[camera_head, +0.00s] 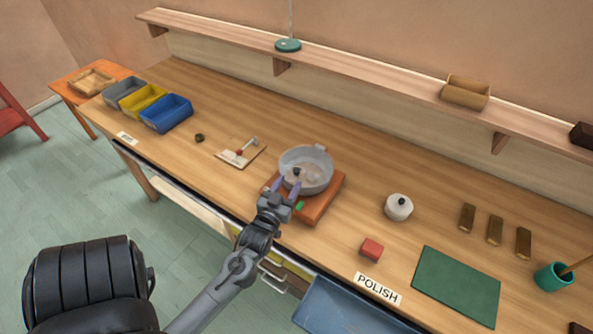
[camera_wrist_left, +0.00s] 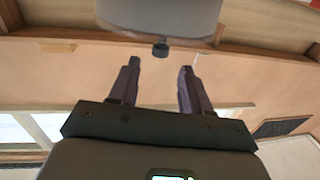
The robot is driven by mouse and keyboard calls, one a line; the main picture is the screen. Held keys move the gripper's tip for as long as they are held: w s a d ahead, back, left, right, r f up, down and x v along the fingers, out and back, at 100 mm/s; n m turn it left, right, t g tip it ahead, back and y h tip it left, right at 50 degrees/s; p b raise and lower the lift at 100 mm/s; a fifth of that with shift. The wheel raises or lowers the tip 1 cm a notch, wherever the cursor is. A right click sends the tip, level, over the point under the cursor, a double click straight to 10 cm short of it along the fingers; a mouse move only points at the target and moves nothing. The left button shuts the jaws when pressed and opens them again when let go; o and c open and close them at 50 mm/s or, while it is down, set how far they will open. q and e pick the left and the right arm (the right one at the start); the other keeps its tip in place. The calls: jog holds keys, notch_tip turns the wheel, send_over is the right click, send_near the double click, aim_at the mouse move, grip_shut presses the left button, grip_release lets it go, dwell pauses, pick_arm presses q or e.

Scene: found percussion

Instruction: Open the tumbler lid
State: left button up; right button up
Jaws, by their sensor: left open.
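The tumbler is a translucent grey drum (camera_head: 318,183) on a reddish-brown wooden base (camera_head: 324,202) near the middle of the bench. A small dark knob (camera_head: 297,171) shows on the drum's near side; I cannot make out a lid edge. My left gripper (camera_head: 287,184) is open and empty, with its purple fingers pointing at the knob. In the left wrist view the drum (camera_wrist_left: 160,12) is at the top, and the knob (camera_wrist_left: 160,47) lies centred just beyond the gap between the open fingertips (camera_wrist_left: 160,66). Contact is not visible. My right gripper is out of view.
A board with a small tool (camera_head: 240,152) lies left of the tumbler. A white lidded jar (camera_head: 398,207), a red block (camera_head: 371,249) and a green mat (camera_head: 457,285) are to the right. Grey, yellow and blue bins (camera_head: 166,113) stand far left. A shelf (camera_head: 370,70) runs along the wall.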

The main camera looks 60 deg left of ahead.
aim_at(295, 172)
pick_arm(q)
jog(key=shift+x, duration=3.45)
jog(key=shift+c, duration=0.5)
grip_shut()
